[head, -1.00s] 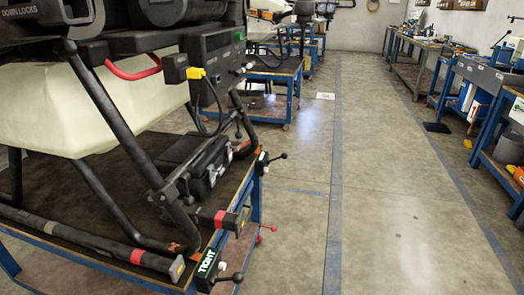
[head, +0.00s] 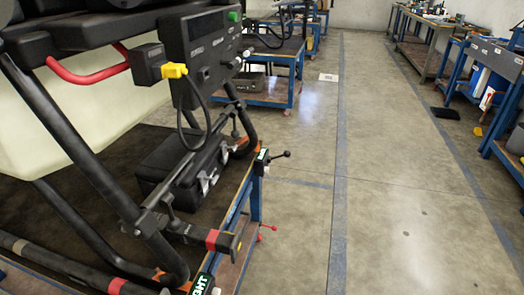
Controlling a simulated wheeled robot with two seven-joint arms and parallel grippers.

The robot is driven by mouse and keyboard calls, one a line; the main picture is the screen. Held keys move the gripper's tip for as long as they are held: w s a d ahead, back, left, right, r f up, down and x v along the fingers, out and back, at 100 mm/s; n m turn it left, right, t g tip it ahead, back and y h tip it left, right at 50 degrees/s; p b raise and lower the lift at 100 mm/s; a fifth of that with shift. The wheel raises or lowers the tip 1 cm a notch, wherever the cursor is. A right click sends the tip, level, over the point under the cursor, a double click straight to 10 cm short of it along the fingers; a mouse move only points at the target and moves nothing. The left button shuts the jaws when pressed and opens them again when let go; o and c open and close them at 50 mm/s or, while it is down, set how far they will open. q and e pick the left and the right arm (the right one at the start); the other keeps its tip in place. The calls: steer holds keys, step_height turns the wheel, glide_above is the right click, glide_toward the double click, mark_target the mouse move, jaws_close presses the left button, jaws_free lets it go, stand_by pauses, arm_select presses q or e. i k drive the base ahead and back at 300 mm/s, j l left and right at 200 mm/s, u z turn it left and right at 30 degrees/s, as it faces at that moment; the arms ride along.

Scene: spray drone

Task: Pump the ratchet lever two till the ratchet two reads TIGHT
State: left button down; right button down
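Two ratchets sit along the right edge of the blue-framed cart; I cannot tell from a label which is number two. The near ratchet (head: 203,284) is cut off by the bottom edge. Its white-on-green display shows only the end of a word, "GHT", and its lever is out of view. The farther ratchet (head: 261,161) is a small black block with a pale green display too small to read. Its ratchet lever (head: 279,155) ends in a black ball and sticks out to the right over the aisle. Neither of my grippers is in view.
The drone's black tubular legs (head: 88,160) and pale tank (head: 60,115) fill the left side. A black case (head: 180,170) lies on the cart deck. The concrete aisle (head: 400,200) to the right is clear.

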mark_target(287, 153)
steer(key=k, duration=0.65)
steer(key=u, duration=1.55)
steer(key=l+u, duration=0.2)
steer(key=k+l, duration=0.1)
steer(key=l, duration=0.75)
steer(key=k+l, duration=0.1)
steer(key=l, duration=0.75)
steer(key=k+l, duration=0.1)
steer(key=l, duration=0.75)
